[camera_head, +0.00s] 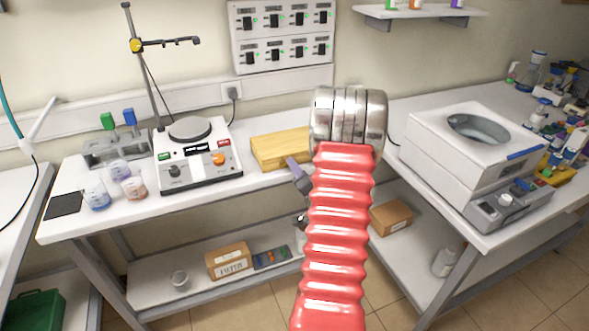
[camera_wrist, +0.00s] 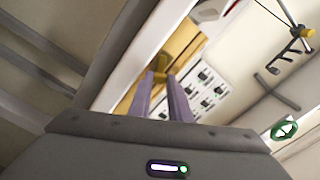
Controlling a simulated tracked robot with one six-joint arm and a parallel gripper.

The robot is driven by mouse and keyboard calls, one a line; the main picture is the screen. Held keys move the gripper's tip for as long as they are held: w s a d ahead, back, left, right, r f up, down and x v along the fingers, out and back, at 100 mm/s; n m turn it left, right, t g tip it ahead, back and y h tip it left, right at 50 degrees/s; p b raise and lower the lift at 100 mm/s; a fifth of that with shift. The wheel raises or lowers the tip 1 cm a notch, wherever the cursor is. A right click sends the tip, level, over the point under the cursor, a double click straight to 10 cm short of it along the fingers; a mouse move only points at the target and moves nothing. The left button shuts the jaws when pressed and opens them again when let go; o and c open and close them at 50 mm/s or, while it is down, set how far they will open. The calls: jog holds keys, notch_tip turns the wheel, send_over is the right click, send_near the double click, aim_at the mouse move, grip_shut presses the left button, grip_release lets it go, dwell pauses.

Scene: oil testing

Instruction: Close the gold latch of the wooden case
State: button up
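The wooden case (camera_head: 278,150) lies on the bench, its lid looking down. In the wrist view the case (camera_wrist: 184,47) is ahead of my fingers. A small gold piece on its front, which looks like the latch (camera_wrist: 160,62), shows just beyond the fingertips. I cannot tell whether the latch is closed or whether the fingers touch it. My gripper (camera_wrist: 159,76) has two purple-grey fingers with a narrow gap and nothing seen between them. In the head view my gripper (camera_head: 293,163) is at the case's front right, partly hidden by my red arm, which also covers the case's right end.
A hotplate stirrer (camera_head: 195,155) with a stand stands left of the case, with small beakers (camera_head: 133,186) further left. A white bath device (camera_head: 470,150) is on the right bench. A switch panel (camera_head: 283,35) is on the wall behind. A lower shelf holds boxes.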

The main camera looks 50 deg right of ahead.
grip_shut()
jog(key=shift+n, duration=0.3)
jog(key=n, duration=0.2)
jog(key=a+r+n, duration=0.1)
jog(key=n, duration=0.2)
jog(key=w+n, duration=0.1)
jog(key=n, duration=0.2)
jog(key=shift+a+r, duration=0.25)
jog(key=shift+a, duration=0.05)
jog(key=shift+w+a+n, duration=0.15)
jog(key=shift+a+n, duration=0.05)
jog(key=shift+n, duration=0.7)
jog(key=shift+w+a+n, duration=0.1)
jog(key=shift+a+n, duration=0.1)
jog(key=shift+n, duration=0.7)
jog(key=shift+r, duration=0.1)
